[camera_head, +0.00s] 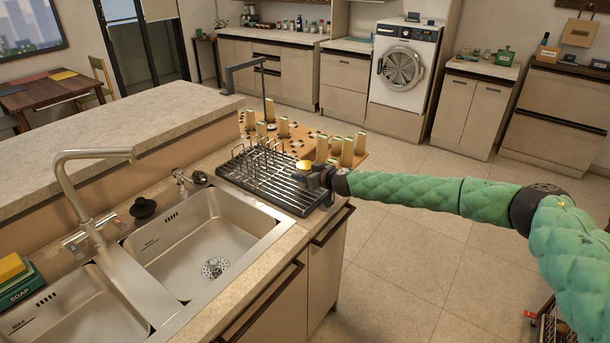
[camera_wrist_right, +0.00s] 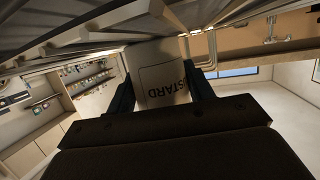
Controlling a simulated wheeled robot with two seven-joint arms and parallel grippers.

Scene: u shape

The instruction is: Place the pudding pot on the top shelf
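The pudding pot (camera_head: 304,166) has a yellow top and is at the right edge of the drying rack in the head view. In the right wrist view the pot (camera_wrist_right: 162,78) is pale, with the letters "STARD" visible, and lies between the two dark fingers. My right gripper (camera_head: 318,178) reaches it from the right, its fingers closed against the pot's sides. I cannot tell whether the pot touches the rack. My left gripper is not in view. I cannot make out which surface is the top shelf.
The dark drying rack (camera_head: 262,182) with wire prongs stands beside the double sink (camera_head: 205,245). Behind it, several pale upright blocks (camera_head: 335,146) stand on a wooden board. A tall curved tap (camera_head: 75,190) rises at left. Open tiled floor (camera_head: 410,270) lies right of the counter.

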